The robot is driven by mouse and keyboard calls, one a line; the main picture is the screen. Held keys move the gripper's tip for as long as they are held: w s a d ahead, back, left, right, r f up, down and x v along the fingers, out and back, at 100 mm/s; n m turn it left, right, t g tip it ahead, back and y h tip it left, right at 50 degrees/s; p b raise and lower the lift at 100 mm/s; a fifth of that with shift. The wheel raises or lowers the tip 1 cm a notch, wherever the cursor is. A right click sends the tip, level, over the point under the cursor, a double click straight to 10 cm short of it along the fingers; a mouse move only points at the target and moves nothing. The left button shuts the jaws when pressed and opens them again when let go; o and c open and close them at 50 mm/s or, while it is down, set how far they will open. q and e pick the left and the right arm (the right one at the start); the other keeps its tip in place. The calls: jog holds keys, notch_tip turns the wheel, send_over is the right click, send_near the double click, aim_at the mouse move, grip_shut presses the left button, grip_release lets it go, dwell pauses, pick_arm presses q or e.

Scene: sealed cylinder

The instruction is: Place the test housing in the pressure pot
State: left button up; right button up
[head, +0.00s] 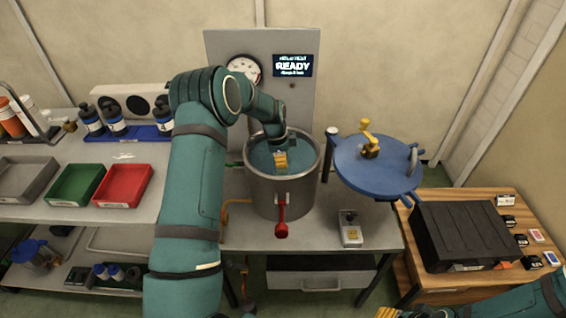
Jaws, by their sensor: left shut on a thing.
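The pressure pot (268,197) is a grey metal cylinder on the bench, open at the top, with bluish water inside. Its blue lid (350,172) is swung off to the right, with a yellow handle on top. A red lever (281,218) hangs at the pot's front. My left gripper (281,163), with yellow-orange parts, reaches down into the pot's mouth. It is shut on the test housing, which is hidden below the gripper. Of my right gripper (388,313), only a yellow-orange bit shows at the bottom edge; its jaws cannot be made out.
A panel with a gauge (243,67) and a screen (293,65) reading READY stands behind the pot. A small switch box (350,232) sits at the pot's right front. Red (123,187) and green (74,186) trays lie left. A black case (465,232) is on the wooden table right.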

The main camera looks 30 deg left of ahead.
pick_arm(q)
jog(key=shift+f, duration=0.15)
jog(key=o, duration=1.3)
jog(key=r, duration=0.4)
jog(key=a+r+p, duration=0.1)
jog(key=r, duration=0.3)
jog(key=s+r+p, duration=0.1)
jog(key=r, duration=0.3)
jog(key=shift+a, duration=0.35)
jog(key=shift+d, duration=0.1)
